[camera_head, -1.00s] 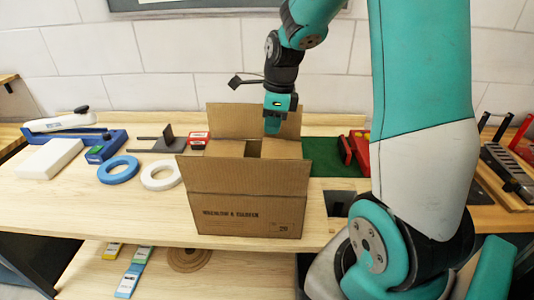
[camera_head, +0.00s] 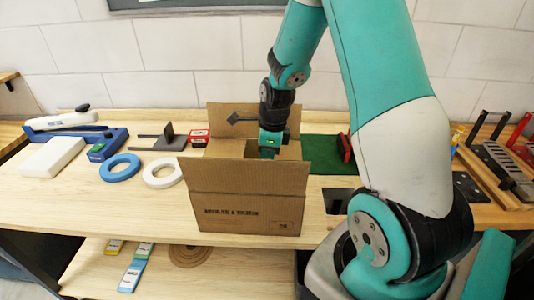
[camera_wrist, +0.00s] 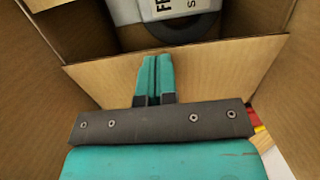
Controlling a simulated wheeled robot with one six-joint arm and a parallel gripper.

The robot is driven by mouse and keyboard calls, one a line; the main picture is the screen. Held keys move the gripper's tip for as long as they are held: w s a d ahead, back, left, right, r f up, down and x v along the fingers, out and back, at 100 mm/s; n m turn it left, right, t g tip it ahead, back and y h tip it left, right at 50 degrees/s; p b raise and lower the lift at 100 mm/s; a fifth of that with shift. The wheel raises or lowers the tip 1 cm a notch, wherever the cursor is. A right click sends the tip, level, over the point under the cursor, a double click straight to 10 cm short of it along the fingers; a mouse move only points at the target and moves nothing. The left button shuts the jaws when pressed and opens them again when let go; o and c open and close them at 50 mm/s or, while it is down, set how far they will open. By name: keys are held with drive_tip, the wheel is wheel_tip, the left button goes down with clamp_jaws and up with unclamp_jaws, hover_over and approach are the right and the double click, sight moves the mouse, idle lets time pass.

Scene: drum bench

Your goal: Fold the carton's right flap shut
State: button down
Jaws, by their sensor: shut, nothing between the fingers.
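The right flap (camera_head: 290,151) also slopes inward, partly hidden by my gripper (camera_head: 268,155). In the wrist view my gripper (camera_wrist: 155,62) is shut and empty. Its fingertips lie over the right flap (camera_wrist: 215,75), near the free edge; contact is hard to tell. Beyond that edge, a white labelled item (camera_wrist: 170,10) and a dark round thing (camera_wrist: 185,30) show inside.
A blue ring (camera_head: 120,168) and a white ring (camera_head: 162,173) lie left of the carton. A red-and-black item (camera_head: 345,147) stands on the green mat (camera_head: 322,155) to the right. A black metal piece (camera_head: 169,137) lies behind the rings.

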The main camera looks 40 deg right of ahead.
drive_tip(key=shift+a+f+b, duration=0.1)
drive_tip(key=shift+f+b, duration=0.25)
drive_tip(key=shift+f, duration=0.55)
drive_tip(key=shift+a+r, duration=0.1)
drive_tip(key=shift+r, duration=0.1)
drive_tip(key=shift+w+r+p, duration=0.1)
drive_tip(key=shift+r+p, duration=0.8)
drive_tip(key=shift+p, duration=0.15)
wheel_tip(320, 180, up, 4)
drive_tip(key=p, duration=0.3)
drive_tip(key=shift+p, duration=0.4)
wheel_tip(320, 180, up, 9)
drive_tip(key=b, duration=0.3)
drive_tip(key=shift+r, duration=0.15)
